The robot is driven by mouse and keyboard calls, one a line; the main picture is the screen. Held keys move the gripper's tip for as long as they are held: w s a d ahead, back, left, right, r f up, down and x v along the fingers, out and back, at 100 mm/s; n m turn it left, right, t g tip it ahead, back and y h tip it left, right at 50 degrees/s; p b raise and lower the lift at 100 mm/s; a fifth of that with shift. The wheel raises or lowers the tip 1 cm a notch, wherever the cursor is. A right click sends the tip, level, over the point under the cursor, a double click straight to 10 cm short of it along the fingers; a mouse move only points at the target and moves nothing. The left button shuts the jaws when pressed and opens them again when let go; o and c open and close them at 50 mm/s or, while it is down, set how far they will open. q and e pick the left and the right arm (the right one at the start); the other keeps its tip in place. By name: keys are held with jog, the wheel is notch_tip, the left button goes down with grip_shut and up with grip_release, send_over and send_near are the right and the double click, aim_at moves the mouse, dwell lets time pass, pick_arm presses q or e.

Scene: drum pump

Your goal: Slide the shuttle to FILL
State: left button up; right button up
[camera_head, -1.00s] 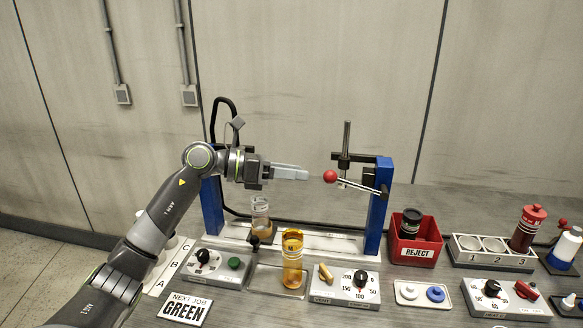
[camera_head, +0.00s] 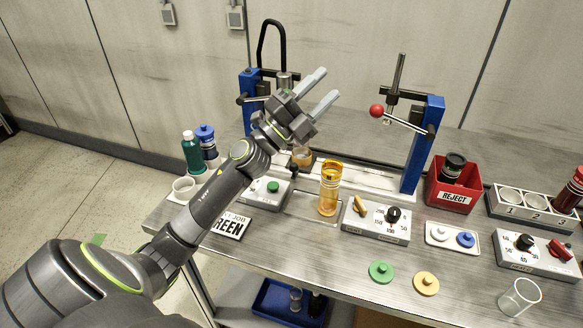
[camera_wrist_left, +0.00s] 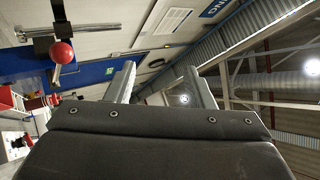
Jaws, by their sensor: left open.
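A clear cup with amber contents (camera_head: 301,157) stands low between the two blue posts, partly behind my left arm. A small black knob (camera_head: 293,172) shows at its front; it looks like the shuttle's handle, but I cannot tell for certain. No FILL label is readable. My left gripper (camera_head: 330,84) is open and empty, above and behind the cup, with its fingers pointing up and right. Its two parted fingers also show in the left wrist view (camera_wrist_left: 160,75), with nothing between them. My right gripper is not in view.
A red-ball lever (camera_head: 377,111) sits on the right blue post (camera_head: 423,146). A dial box (camera_head: 378,221), red REJECT bin (camera_head: 452,187) and numbered rack (camera_head: 535,207) are to the right.

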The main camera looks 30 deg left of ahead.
aim_at(292, 170)
pick_arm(q)
jog(key=s+a+f+n+g+y, duration=0.25)
jog(key=s+f+n+y, duration=0.2)
jog(key=f+n, duration=0.35)
jog(key=s+a+f+n+g+y+p, duration=0.1)
jog(key=s+f+n+g+y, duration=0.3)
jog(key=f+n, duration=0.4)
jog(key=s+a+f+n+g+y, duration=0.25)
jog(key=f+n+y, duration=0.35)
jog(key=n, duration=0.4)
jog(key=shift+h, duration=0.25)
jog(key=p+x, duration=0.1)
jog(key=x, duration=1.6)
jog(key=shift+s+f, duration=0.1)
jog(key=shift+c, duration=0.5)
grip_shut()
